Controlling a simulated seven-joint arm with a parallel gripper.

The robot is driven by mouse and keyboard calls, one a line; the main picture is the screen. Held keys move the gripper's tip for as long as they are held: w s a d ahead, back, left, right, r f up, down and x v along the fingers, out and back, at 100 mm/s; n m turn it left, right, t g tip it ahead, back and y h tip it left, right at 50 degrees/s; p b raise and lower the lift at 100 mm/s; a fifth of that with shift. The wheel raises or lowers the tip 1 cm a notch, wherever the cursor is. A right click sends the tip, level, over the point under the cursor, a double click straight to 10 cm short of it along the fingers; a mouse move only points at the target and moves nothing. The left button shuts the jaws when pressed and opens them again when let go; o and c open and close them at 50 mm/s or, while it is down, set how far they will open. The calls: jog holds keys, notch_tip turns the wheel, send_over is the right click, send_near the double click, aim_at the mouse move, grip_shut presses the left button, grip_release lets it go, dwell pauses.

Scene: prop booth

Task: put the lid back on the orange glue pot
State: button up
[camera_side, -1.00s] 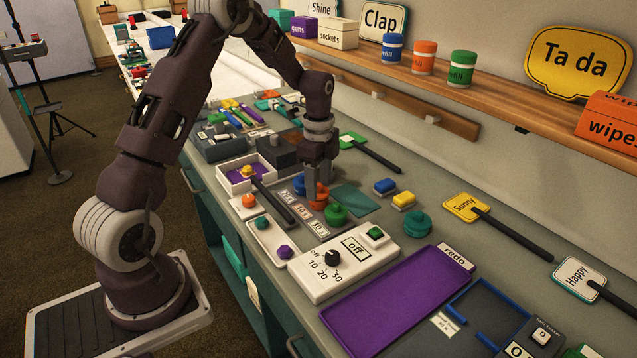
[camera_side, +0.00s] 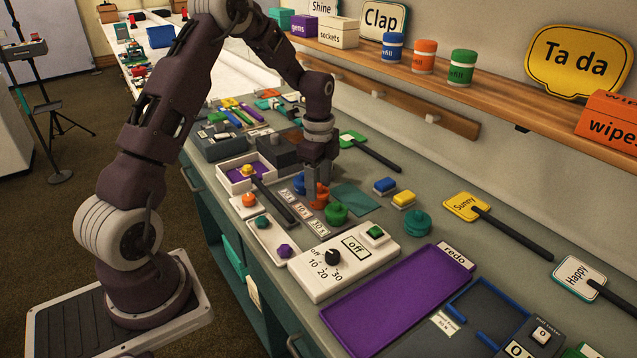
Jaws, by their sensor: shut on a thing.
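The orange glue pot (camera_side: 320,200) stands in the row of pots on the bench, between a blue pot (camera_side: 299,184) and a green pot (camera_side: 336,212). My gripper (camera_side: 318,188) points straight down at the orange pot, its fingers shut on an orange piece there that looks like the lid. The fingers partly hide the piece, and I cannot tell whether it sits flat on the pot.
Number labels (camera_side: 303,211) lie in front of the pots. A white box with an orange knob (camera_side: 249,200), a white tray with a purple knob (camera_side: 284,251) and a timer box (camera_side: 345,262) stand nearer.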

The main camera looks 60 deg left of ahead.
jog(key=o, duration=1.9)
jog(key=shift+r, duration=3.55)
grip_shut()
jog(key=shift+f, duration=0.1)
jog(key=shift+f, duration=2.6)
